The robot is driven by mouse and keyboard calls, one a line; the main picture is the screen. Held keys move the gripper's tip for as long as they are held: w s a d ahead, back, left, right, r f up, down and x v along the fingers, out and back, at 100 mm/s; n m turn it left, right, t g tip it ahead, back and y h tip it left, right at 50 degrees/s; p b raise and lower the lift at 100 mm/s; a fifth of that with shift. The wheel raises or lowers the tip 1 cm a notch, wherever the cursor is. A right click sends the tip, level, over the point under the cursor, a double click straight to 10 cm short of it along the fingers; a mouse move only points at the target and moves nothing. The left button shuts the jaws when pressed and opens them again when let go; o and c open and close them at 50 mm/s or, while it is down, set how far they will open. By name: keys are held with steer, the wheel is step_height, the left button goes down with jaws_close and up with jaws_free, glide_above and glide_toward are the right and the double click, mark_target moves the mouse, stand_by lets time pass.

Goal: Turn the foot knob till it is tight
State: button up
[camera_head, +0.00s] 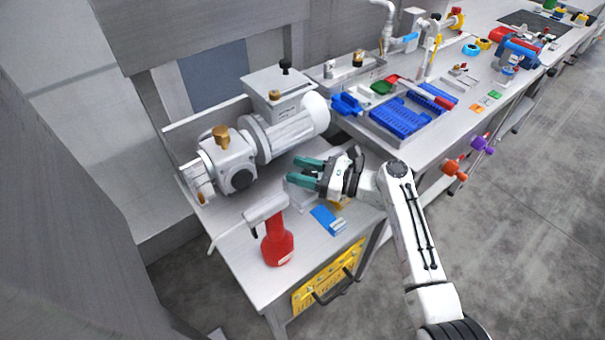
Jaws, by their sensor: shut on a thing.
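My gripper (305,172) has teal fingertips and reaches left over the bench, low beside the grey motor (285,135) of the pump. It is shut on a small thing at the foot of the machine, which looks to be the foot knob. The fingers hide the knob almost wholly, so I cannot tell its turn or how tight it sits. The grey pump body (232,165) with a brass-coloured cap (221,134) stands left of my gripper.
A red-handled tool (277,243) stands on the bench in front of the pump. A blue card (327,219) lies right of it, below my gripper. A blue rack (400,117) and a sink area lie farther back. Yellow-fronted drawer (328,280) below.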

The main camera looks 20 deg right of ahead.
steer(key=shift+s+a+n+g+y+b, duration=0.15)
steer(key=shift+n+g+y+b, duration=0.5)
steer(key=shift+n+g, duration=0.5)
steer(key=shift+s+n+g+y+b, duration=0.15)
steer(key=shift+n+g+y+b, duration=0.45)
steer(key=shift+g, duration=0.85)
steer(key=shift+n+y, duration=0.25)
steer(key=o, duration=1)
steer(key=shift+c, duration=0.2)
